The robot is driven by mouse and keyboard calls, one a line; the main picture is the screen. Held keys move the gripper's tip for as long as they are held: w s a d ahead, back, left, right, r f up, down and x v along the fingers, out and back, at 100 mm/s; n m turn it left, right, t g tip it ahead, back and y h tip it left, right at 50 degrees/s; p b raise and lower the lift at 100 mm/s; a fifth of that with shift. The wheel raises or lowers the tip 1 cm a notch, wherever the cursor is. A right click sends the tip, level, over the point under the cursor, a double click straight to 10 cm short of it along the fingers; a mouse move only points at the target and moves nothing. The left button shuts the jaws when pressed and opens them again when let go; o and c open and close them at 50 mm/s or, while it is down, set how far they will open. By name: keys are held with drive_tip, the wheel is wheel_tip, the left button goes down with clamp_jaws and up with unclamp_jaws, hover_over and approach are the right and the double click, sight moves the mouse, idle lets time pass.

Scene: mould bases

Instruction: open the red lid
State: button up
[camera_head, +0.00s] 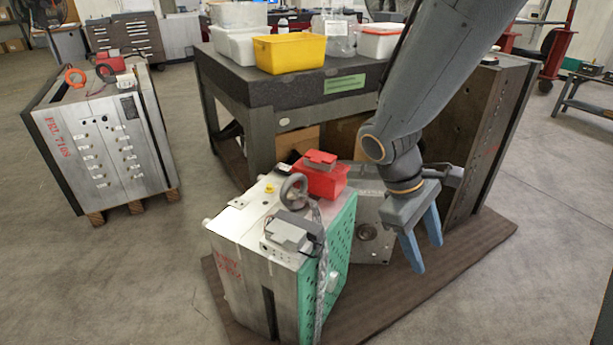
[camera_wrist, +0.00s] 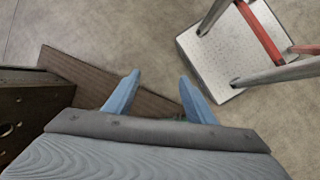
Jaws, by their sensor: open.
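A red box with a lid (camera_head: 320,176) sits on top of the near mould base (camera_head: 240,240), which has a green plate on its right side. The lid looks shut. A grey ring and a grey box (camera_head: 290,233) are in front of it on the same top. My gripper (camera_head: 428,255) is open and empty, pointing down, to the right of the mould base and apart from it. In the wrist view my gripper's blue fingers (camera_wrist: 158,90) are spread over the mat and floor. The red box does not show in the wrist view.
A dark table (camera_head: 290,92) with a yellow bin (camera_head: 290,54) and other bins stands behind. Another mould base (camera_head: 105,145) with a red box (camera_head: 111,64) stands at left. A tall plate (camera_head: 495,130) is right of my arm. Brown matting (camera_head: 440,262) lies below.

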drive_tip(key=w+a+f+n+t+h+b, duration=0.3)
drive_tip(key=w+f+n+h+b, duration=0.15)
drive_tip(key=w+n, duration=0.4)
drive_tip(key=n+t+y+b, duration=0.2)
drive_tip(key=n+t+b, duration=0.7)
drive_tip(key=n+t, duration=0.45)
approach(314, 162)
drive_tip(key=shift+m+t+h, duration=0.25)
drive_tip(key=shift+m+t, duration=0.05)
drive_tip(key=shift+t, duration=0.05)
drive_tip(key=x, duration=0.5)
drive_tip(key=b+x, duration=0.1)
drive_tip(key=x, duration=0.1)
drive_tip(key=shift+w+f, duration=0.25)
drive_tip(key=shift+f, duration=0.1)
clamp_jaws()
